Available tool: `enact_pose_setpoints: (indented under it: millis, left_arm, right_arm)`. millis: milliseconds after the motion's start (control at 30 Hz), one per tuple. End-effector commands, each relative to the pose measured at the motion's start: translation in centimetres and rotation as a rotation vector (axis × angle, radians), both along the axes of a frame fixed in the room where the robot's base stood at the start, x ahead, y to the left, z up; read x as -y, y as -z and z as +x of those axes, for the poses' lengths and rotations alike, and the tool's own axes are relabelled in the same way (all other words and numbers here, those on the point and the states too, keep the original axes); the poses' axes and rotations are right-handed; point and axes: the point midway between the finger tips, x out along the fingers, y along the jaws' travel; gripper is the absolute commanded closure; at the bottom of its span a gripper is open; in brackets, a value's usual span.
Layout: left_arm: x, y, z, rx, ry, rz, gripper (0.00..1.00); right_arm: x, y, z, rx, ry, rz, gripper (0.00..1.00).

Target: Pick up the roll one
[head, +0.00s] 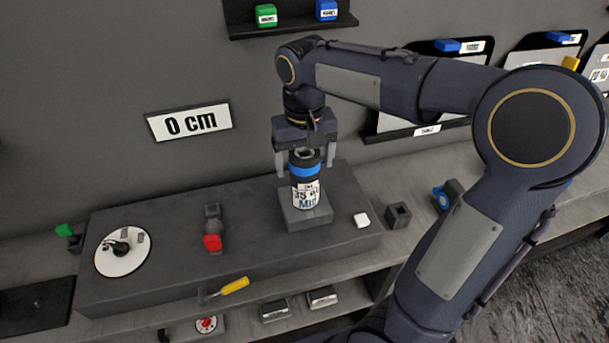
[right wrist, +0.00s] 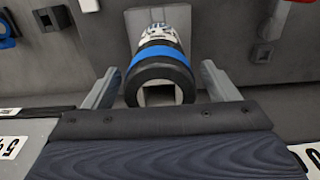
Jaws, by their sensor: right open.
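The roll (head: 306,180) stands upright on a square grey base (head: 307,217) on the dark bench block. It has a black top with a square hole, a blue band and a white label with printed text. My right gripper (head: 306,158) points down over the roll, its fingers apart on either side of the roll's top. In the right wrist view the roll (right wrist: 160,72) lies between the two open fingers (right wrist: 162,88), with a gap visible on each side. My left gripper is not in view.
A red-ended tool (head: 212,242), a white disc (head: 123,251) and a yellow-handled tool (head: 234,286) are to the left. A "0 cm" sign (head: 189,122) is on the wall.

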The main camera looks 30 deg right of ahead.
Motion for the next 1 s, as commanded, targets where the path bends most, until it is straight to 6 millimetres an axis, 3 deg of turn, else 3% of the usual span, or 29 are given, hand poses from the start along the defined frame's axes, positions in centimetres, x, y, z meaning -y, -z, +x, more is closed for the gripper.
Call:
enact_pose_setpoints:
  millis: [100, 333, 800, 1000]
  left_arm:
    - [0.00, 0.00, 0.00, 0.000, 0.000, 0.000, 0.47]
    - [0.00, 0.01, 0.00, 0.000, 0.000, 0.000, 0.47]
    - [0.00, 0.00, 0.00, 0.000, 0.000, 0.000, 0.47]
    - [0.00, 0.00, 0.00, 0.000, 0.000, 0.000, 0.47]
  right_arm:
    - [0.02, 0.97, -0.05, -0.001, 0.000, 0.000, 0.19]
    - [0.01, 1.09, -0.01, 0.001, 0.000, 0.001, 0.19]
    - [0.00, 1.00, 0.00, 0.002, 0.000, 0.001, 0.81]
    - [-0.01, 0.95, 0.00, 0.002, 0.000, 0.001, 0.81]
